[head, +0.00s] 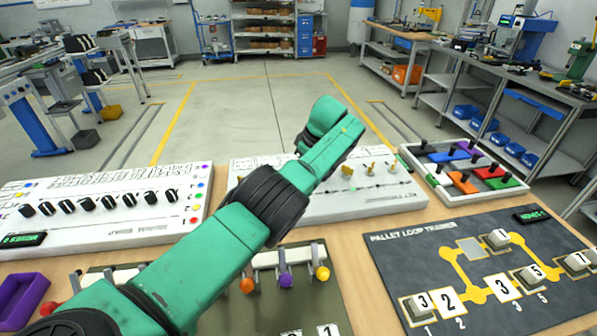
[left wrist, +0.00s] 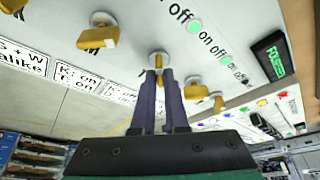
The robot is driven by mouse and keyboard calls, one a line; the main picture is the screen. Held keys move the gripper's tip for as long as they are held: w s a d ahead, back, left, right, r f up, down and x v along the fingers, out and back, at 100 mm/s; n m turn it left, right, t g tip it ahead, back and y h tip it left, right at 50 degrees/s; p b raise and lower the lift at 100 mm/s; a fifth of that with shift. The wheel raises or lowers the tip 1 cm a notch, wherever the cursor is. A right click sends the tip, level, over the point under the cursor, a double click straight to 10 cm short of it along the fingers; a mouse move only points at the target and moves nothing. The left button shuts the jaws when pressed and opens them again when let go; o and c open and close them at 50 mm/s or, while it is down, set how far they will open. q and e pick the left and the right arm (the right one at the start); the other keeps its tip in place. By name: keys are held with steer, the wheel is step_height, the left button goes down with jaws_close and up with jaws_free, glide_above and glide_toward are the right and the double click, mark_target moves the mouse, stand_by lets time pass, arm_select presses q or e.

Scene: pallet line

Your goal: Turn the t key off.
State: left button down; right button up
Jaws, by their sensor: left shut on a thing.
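A white key panel (head: 385,200) lies in the middle of the table, with several brass keys (head: 347,170) standing in a row; my left arm covers its left part. In the left wrist view the panel (left wrist: 130,65) shows the keys in round locks with "on" and "off" marks and small green lights. My left gripper (left wrist: 159,82) is shut on one brass key (left wrist: 159,63) in the middle of the row. Brass keys stand on both sides of it, one at upper left (left wrist: 97,32) and one at right (left wrist: 196,91). The held key's letter is not readable. In the head view the fingers are hidden.
A white panel with black knobs (head: 95,212) lies at left. A tray of coloured blocks (head: 460,170) and the dark pallet loop board (head: 480,260) lie at right. An olive board with coloured-ended levers (head: 285,280) is in front, partly under my arm.

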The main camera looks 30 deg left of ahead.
arm_select(q)
steer(key=c, duration=0.9)
jaws_free()
steer(key=shift+c, duration=0.2)
steer(key=p+v, duration=0.3)
steer(key=v, duration=1.1)
steer(key=shift+r+p, duration=0.3)
steer(key=shift+p, duration=0.1)
